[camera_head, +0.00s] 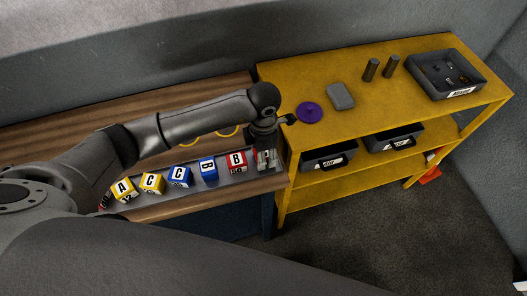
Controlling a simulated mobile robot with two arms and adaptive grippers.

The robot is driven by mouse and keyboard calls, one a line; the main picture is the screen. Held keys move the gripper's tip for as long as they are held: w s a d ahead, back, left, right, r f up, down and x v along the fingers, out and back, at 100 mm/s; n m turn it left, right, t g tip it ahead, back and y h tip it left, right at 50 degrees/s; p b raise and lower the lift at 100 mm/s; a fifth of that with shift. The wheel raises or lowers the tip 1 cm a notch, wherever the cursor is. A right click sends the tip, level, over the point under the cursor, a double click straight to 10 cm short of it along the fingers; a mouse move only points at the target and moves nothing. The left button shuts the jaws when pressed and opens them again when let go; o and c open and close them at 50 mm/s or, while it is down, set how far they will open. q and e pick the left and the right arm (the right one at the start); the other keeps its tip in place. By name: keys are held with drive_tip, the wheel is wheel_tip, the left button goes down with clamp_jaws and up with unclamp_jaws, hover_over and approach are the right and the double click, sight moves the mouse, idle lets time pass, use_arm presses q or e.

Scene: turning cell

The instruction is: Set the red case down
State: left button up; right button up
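My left gripper (264,145) points down at the right end of the grey tray (210,181) on the wooden bench. Its fingers are around a case with red and white faces, the red case (265,160), and appear shut on it. The fingers hide much of this case, and I cannot tell whether its base touches the tray. Another red case (237,162) marked B stands just left of it. My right gripper is not in view.
Blue cases (208,169) and yellow cases (153,183) stand in a row to the left. The yellow bench (290,80) adjoins on the right, with a purple disc (310,113), a grey block (341,96), two dark cylinders (371,69) and a dark bin (420,70).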

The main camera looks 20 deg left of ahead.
use_arm(q)
drive_tip(key=shift+o, duration=0.9)
drive_tip(key=shift+r, duration=0.1)
drive_tip(key=shift+r, duration=0.2)
wheel_tip(320, 180, up, 12)
drive_tip(key=b, duration=0.4)
drive_tip(key=shift+f, duration=0.15)
drive_tip(key=shift+s, duration=0.1)
